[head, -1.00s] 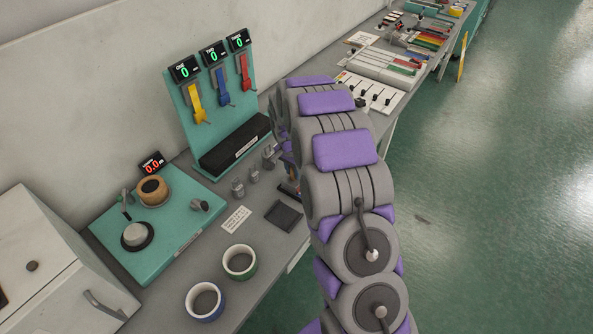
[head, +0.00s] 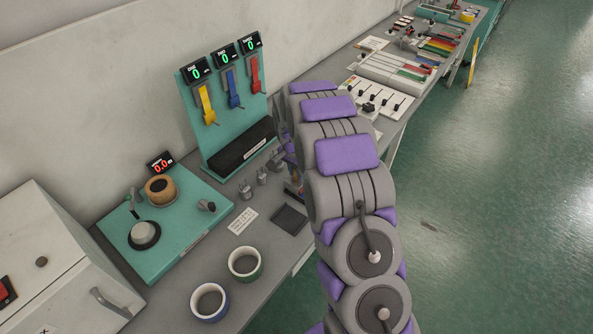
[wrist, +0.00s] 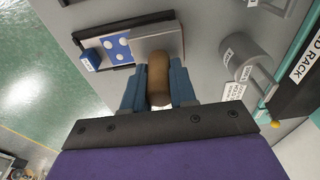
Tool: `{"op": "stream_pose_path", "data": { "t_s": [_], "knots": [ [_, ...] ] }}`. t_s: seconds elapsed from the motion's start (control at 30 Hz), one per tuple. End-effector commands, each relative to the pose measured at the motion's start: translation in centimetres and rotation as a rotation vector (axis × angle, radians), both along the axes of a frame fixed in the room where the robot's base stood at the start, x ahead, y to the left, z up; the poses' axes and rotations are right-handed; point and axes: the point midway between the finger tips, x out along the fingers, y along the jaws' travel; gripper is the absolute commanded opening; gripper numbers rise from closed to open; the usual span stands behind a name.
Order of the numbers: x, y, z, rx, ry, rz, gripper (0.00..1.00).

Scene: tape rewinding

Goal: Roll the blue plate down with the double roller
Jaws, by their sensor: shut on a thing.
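In the wrist view my gripper (wrist: 158,95) is shut on a brown handle (wrist: 158,76), one blue-grey finger on each side. The handle runs up to a grey metal head (wrist: 158,38), which looks like the double roller. The blue plate (wrist: 117,48), with white round spots, lies just left of this head in a dark-edged holder. The head covers part of the plate; I cannot tell whether they touch.
A small blue labelled block (wrist: 91,57) sits left of the plate.

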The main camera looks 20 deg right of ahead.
Motion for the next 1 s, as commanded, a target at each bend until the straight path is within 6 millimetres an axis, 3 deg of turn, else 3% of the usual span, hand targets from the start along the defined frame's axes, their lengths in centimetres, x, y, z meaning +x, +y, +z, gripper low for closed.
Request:
{"op": "stream_pose_path", "data": {
  "t_s": [1.0],
  "knots": [
    [-2.7, -2.1, -0.2, -0.001, -0.001, -0.001, 0.0]
  ]
}}
